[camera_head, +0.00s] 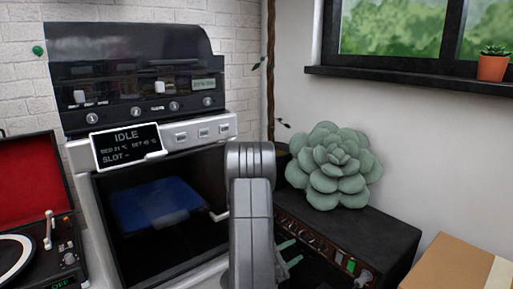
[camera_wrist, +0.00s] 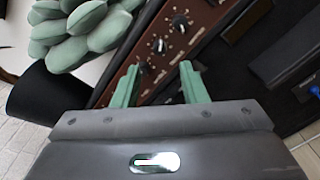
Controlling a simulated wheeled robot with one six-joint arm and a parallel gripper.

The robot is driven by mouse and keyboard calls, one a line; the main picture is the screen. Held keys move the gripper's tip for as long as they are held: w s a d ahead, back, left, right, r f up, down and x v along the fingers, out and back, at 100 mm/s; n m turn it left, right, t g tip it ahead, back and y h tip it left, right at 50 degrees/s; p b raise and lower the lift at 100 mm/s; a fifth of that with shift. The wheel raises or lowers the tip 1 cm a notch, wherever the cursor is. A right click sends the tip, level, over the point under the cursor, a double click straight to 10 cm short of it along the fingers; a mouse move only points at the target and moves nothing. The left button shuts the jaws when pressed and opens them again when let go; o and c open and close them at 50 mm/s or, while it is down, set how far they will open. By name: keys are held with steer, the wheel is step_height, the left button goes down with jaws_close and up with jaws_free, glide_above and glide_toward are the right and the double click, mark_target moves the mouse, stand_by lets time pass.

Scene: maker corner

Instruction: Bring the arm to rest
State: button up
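My arm (camera_head: 250,215) rises in the middle of the head view, in front of the machine's open bay. My gripper (camera_head: 288,257) shows only in part there, low and just right of the arm, with its green fingers in front of the black amplifier. In the wrist view my gripper (camera_wrist: 160,84) has its two green fingers apart, with nothing between them. Behind them is the amplifier's brown knob panel (camera_wrist: 180,45). I cannot tell how far the fingertips are from it.
The machine (camera_head: 222,128) stands left with a blue plate (camera_head: 155,203) inside; its display (camera_head: 127,146) reads IDLE. A succulent (camera_head: 332,168) sits on the black amplifier (camera_head: 375,232). A turntable (camera_head: 50,255) is left, a cardboard box (camera_head: 455,265) right. A window sill (camera_head: 410,80) juts out above.

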mark_target(309, 241)
steer(key=b+x, duration=0.1)
steer(key=x, duration=0.5)
steer(key=shift+d+f, duration=0.1)
steer(key=shift+d, duration=0.1)
steer(key=shift+w+n, duration=0.15)
steer(key=shift+n, duration=0.15)
steer(key=n, duration=0.3)
steer(key=n+p, duration=0.3)
steer(key=shift+r+n, duration=0.3)
steer(key=n+p, duration=0.4)
steer(key=shift+h, duration=0.3)
steer(key=n+p, duration=0.1)
steer(key=n, duration=0.1)
steer(key=n+p, duration=0.2)
steer(key=n, duration=0.1)
steer(key=shift+f, duration=0.25)
